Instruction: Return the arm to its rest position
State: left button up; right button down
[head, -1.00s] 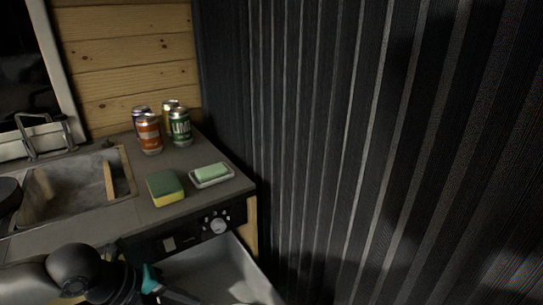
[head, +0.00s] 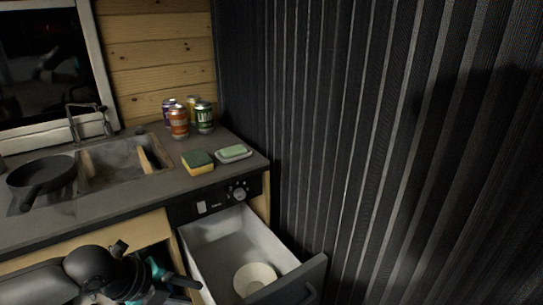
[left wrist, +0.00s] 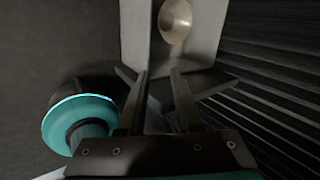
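My left arm comes in from the lower left of the head view, and its dark gripper (head: 182,286) is beside the left wall of the open drawer (head: 215,262). In the left wrist view the two fingers of the left gripper (left wrist: 160,74) are apart with nothing between them. My right gripper is not in view.
The counter (head: 110,203) holds a black pan (head: 40,174), a sink (head: 112,158), a sponge (head: 197,164), a soap dish (head: 234,154) and several cans (head: 179,122). A dark ribbed wall (head: 400,150) closes off the right. The open drawer juts out below the counter.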

pick_arm(q)
jog(key=w+a+f+n+t+y, duration=0.2)
jog(key=w+a+f+n+t, duration=0.15)
jog(key=w+f+n, duration=0.6)
jog(key=s+a+f+n+y, duration=0.1)
jog(key=s+a+f+n, duration=0.1)
jog(key=f, duration=0.4)
jog(key=s+a+f+n+y, duration=0.1)
jog(key=s+a+f+n, duration=0.15)
jog(key=f, duration=0.25)
jog(key=s+a+f+n+g+y, duration=0.1)
jog(key=s+a+f+n+g, duration=0.15)
jog(key=s+f+n, duration=0.75)
jog(key=s+d+f+g, duration=0.1)
jog(key=s+f, duration=0.4)
jog(key=s, duration=0.6)
jog(key=s+d+f+g, duration=0.2)
jog(key=s+f, duration=0.4)
jog(key=s, duration=0.6)
jog(key=shift+s+d+y, duration=0.3)
jog(key=shift+d+y, duration=0.1)
jog(key=shift+d, duration=0.15)
